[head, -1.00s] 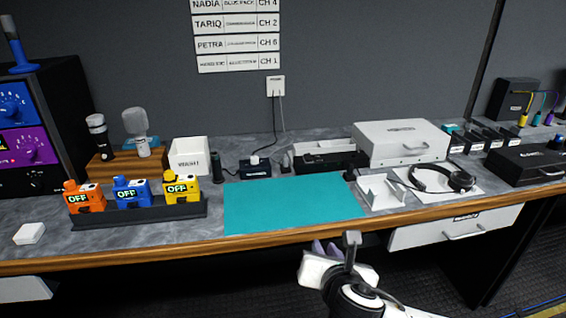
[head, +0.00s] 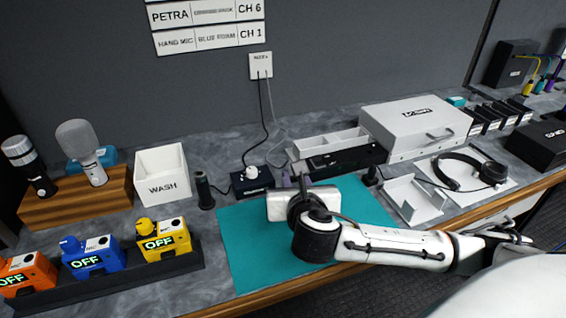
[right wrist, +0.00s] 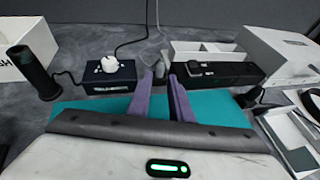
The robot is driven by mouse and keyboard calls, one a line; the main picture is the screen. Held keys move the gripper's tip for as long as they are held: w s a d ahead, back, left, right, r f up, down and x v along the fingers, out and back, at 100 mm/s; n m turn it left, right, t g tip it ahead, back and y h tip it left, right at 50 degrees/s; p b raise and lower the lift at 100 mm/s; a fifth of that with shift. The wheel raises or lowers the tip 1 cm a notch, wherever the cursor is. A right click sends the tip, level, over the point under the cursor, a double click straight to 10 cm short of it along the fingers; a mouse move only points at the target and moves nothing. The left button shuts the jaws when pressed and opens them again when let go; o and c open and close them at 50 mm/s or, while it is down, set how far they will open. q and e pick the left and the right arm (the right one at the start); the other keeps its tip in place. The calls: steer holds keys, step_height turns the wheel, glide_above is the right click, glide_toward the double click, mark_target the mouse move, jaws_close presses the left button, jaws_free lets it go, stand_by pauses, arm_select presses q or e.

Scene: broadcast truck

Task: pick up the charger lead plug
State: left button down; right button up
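A grey lead runs down from the wall outlet (head: 261,65) to a small grey end piece, likely the charger lead plug (right wrist: 156,58), at the back of the counter. It is partly hidden by my fingers in the right wrist view. A white plug (head: 251,172) sits on a black box (head: 240,185), also seen in the right wrist view (right wrist: 110,64); which piece is the charger lead's own plug is not certain. My right gripper (right wrist: 160,84) is open and empty, its purple fingers over the teal mat (head: 250,255), pointing at the grey end piece. My left gripper is out of view.
A black charger unit (right wrist: 222,74) and a white divided tray (head: 330,143) stand right of the fingers. A dark cylinder (head: 204,190) and a white WASH bin (head: 163,175) stand left. A white case (head: 415,125) and headphones (head: 470,172) lie to the right.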

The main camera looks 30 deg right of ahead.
steer(key=x, duration=0.7)
steer(key=shift+w+d+f, duration=0.2)
steer(key=shift+d+f, duration=0.05)
jaws_close()
